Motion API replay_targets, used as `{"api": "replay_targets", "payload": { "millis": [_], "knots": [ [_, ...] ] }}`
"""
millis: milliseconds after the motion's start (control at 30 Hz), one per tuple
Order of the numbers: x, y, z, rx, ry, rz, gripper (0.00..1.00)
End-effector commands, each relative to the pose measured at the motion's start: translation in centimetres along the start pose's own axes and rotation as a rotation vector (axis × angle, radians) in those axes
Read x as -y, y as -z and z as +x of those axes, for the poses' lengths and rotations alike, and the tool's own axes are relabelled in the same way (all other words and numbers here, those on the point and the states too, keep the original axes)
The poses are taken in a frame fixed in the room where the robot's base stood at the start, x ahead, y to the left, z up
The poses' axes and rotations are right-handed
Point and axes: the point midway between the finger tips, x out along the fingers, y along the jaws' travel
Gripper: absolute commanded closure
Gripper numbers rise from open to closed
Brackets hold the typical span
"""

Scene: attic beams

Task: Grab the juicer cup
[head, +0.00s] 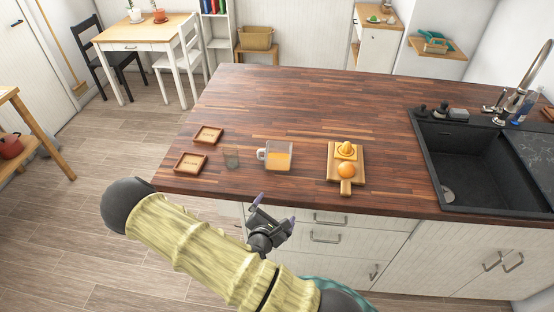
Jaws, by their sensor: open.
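The juicer cup (279,156) looks like a clear cup with orange juice in it and a handle on its left side. It stands upright on the wooden countertop, near the front edge. My gripper (273,208) is open and empty. It is in front of the counter edge, below the cup in the picture, and apart from it. No wrist view shows the fingers closer.
A black sink (485,160) is at right. The counter behind is clear.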

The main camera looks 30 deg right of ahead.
Motion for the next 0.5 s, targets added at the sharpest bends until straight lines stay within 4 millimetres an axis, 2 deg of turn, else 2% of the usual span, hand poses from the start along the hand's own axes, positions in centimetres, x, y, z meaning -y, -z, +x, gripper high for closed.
{"api": "replay_targets", "payload": {
  "millis": [100,200,300,500],
  "knots": [
    [-0.7,-0.7,-0.1,0.126,-0.138,-0.272,0.00],
    [-1.5,-1.3,-0.5,0.212,-0.220,-0.432,0.00],
    [-2.1,-1.6,-0.8,0.260,-0.262,-0.515,0.00],
    [-2.3,-1.7,-0.9,0.271,-0.271,-0.534,0.00]
  ]
}}
